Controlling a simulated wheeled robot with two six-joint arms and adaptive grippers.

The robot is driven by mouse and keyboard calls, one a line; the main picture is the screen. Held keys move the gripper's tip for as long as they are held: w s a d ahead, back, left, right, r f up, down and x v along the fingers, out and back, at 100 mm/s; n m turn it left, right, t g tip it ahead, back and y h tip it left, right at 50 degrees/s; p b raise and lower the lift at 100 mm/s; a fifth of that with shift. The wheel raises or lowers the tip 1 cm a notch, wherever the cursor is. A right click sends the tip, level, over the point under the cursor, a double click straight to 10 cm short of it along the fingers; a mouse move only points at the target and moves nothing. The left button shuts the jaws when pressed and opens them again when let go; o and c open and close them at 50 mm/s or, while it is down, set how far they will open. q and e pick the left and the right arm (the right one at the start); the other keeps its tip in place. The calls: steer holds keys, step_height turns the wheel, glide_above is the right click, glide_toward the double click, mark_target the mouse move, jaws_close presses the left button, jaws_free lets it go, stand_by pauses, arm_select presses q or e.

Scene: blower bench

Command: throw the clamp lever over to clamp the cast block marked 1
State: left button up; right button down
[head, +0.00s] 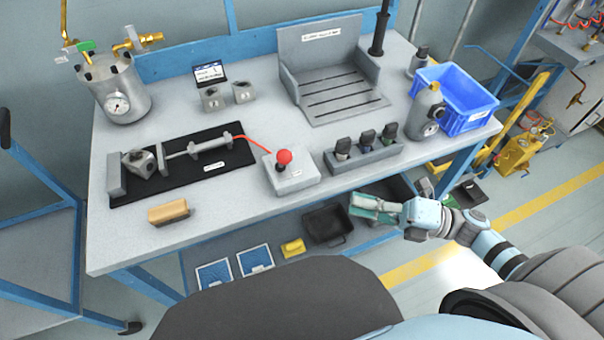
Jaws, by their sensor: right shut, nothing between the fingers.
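A lever with a red ball knob (285,157) stands on a light grey box (292,180) near the bench's front edge. A red line runs from the box to a clamp fixture (195,148) on a black plate (190,185). A grey cast block (139,162) sits at the left part of the fixture. Its marking is not readable, and I cannot tell whether the clamp touches it. My right gripper (362,207) is shut and empty, off the bench's front edge, to the right of and below the lever box. My left gripper is not in view.
Two more grey blocks (212,99) stand by a small sign. A rack with several dark-capped bottles (363,153) is right of the lever box. A tan brush-like block (169,212) lies in front of the plate. A grey bottle (426,112) and blue crate (463,105) stand at right.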

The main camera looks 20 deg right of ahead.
steer(key=shift+w, duration=0.1)
glide_toward(283, 161)
steer(key=s+a, duration=0.2)
steer(key=a, duration=0.3)
steer(key=w, duration=0.1)
steer(key=w+a+p, duration=0.1)
steer(key=w, duration=0.1)
steer(key=shift+w+r, duration=0.1)
steer(key=shift+r, duration=0.05)
